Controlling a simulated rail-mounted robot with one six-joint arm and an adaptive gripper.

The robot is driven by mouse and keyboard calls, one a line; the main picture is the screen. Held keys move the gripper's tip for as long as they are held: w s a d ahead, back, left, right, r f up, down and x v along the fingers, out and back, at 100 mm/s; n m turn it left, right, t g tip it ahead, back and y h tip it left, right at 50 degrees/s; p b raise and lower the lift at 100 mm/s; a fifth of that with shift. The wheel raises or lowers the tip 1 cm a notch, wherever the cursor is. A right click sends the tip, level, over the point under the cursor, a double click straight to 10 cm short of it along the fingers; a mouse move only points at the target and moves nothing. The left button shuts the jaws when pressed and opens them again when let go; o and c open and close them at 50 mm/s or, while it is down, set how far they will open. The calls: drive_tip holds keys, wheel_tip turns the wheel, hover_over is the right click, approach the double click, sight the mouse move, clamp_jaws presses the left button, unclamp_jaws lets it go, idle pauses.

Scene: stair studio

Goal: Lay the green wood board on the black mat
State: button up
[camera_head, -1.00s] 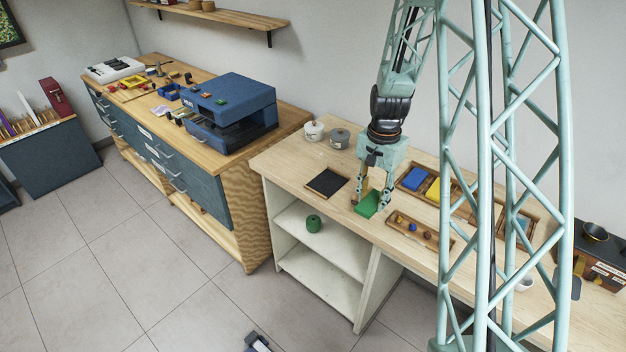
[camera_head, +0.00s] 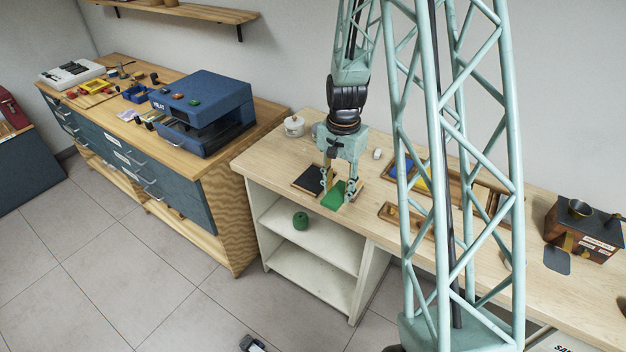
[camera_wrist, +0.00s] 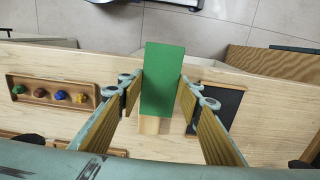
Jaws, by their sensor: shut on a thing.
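The green wood board (camera_head: 334,196) is between the two fingers of my gripper (camera_head: 338,187), which is shut on it. In the wrist view the board (camera_wrist: 162,80) is a long green rectangle with a bare wood end, held between the fingertips (camera_wrist: 160,84). I cannot tell how far it is above the table. The black mat (camera_head: 306,179) lies on the table just left of my gripper, and a finger hides part of it. In the wrist view the mat (camera_wrist: 224,104) is right of the board, partly behind the right finger.
A wooden tray with coloured knobs (camera_wrist: 56,93) lies on the other side of the board. Trays with blue and yellow boards (camera_head: 403,167) are behind it. A white pot (camera_head: 294,126) stands at the back left. The table's front edge is close to the board.

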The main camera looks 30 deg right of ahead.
drive_tip(key=shift+w, duration=0.15)
drive_tip(key=p, duration=0.1)
hover_over(314, 179)
drive_tip(key=s, duration=0.1)
drive_tip(key=shift+f, duration=0.75)
drive_tip(key=shift+w, duration=0.15)
drive_tip(key=shift+w, duration=0.2)
drive_tip(key=shift+w+f+p, duration=0.1)
drive_tip(key=shift+f+p, duration=0.2)
drive_tip(key=shift+f, duration=1.5)
drive_tip(key=shift+f, duration=0.1)
drive_tip(key=o, duration=0.8)
drive_tip(key=shift+o, duration=0.2)
